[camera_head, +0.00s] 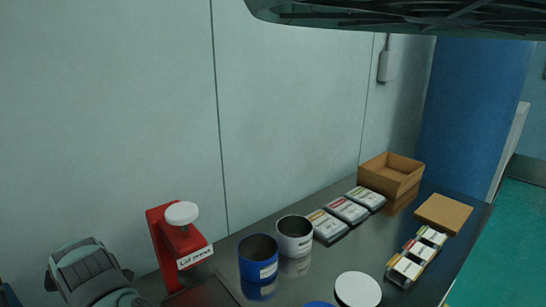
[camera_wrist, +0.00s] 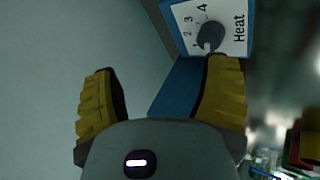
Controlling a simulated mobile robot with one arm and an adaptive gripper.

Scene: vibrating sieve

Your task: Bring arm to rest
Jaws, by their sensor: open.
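My gripper (camera_wrist: 160,105) shows in the wrist view with its two yellow ridged fingers spread wide apart and nothing between them. Beyond the right finger is a white panel (camera_wrist: 228,28) marked "Heat" with a dark knob (camera_wrist: 210,36) and numbers. The right fingertip overlaps the area just below the knob; I cannot tell whether it touches. In the head view, part of my arm shows at the lower left, and the gripper's fingers cannot be made out there.
A dark bench holds a red press (camera_head: 180,246), a blue can (camera_head: 258,259), a white can (camera_head: 294,236), a white lid (camera_head: 358,289), several labelled packs (camera_head: 346,210), a cardboard box (camera_head: 391,174) and a brown board (camera_head: 443,213). A pale wall (camera_head: 110,110) stands behind.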

